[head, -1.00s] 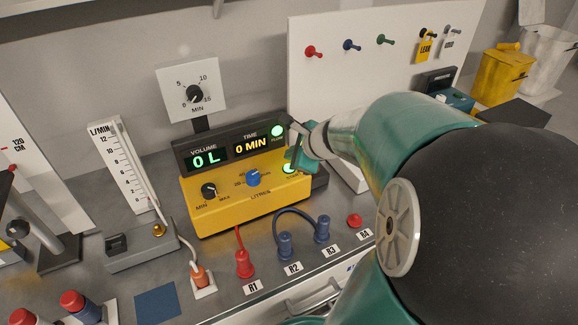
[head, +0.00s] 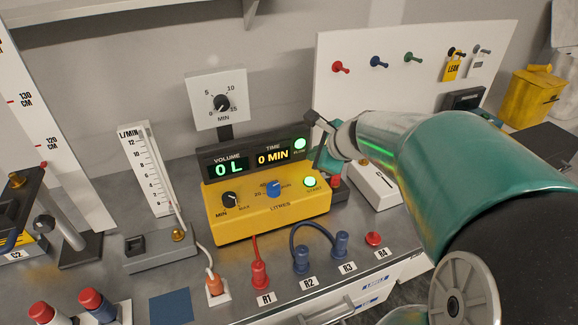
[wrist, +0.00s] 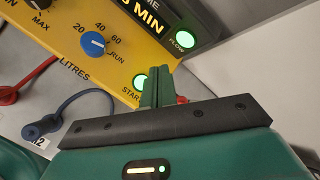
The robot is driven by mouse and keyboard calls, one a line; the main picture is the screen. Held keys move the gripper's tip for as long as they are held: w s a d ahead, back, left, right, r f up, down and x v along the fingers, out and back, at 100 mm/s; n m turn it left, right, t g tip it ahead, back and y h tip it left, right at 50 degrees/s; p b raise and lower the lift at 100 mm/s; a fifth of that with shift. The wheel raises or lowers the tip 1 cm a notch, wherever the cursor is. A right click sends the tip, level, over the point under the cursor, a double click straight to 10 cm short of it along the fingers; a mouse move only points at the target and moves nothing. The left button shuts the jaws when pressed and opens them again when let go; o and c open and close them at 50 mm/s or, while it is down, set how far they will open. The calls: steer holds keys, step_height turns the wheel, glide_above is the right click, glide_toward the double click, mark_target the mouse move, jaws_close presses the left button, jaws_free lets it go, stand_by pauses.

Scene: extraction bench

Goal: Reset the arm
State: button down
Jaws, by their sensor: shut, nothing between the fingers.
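My gripper (head: 326,160) is at the right end of the yellow pump unit (head: 245,222), its green fingers shut with nothing between them. In the wrist view the closed fingers (wrist: 156,86) appear just right of the lit green START button (wrist: 141,82); whether they touch anything cannot be told. In the head view the START button (head: 310,182) is unobstructed and glows green. The FLOW lamp (head: 300,144) is also green. My arm hides the bench's right part.
A flow meter (head: 150,175) stands left of the unit, a timer dial (head: 221,102) behind it. Plugs R1 (head: 260,275), R2 (head: 302,262) and R3 (head: 341,243) and a red knob (head: 373,239) line the front. A white pegboard (head: 340,100) rises behind my arm.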

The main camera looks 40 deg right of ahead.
steer(key=s+a+n+g, duration=0.1)
steer(key=s+a+n, duration=0.2)
steer(key=a+n, duration=0.6)
steer(key=s+a+r+n+g, duration=0.1)
steer(key=s+a+n, duration=0.2)
steer(key=a+n, duration=0.6)
steer(key=s+a+n+g, duration=0.1)
steer(key=s+a+n, duration=0.2)
steer(key=a+n, duration=0.6)
steer(key=shift+s+r+n+g+y, duration=0.3)
steer(key=shift+n+y, duration=0.1)
steer(key=shift+n, duration=0.1)
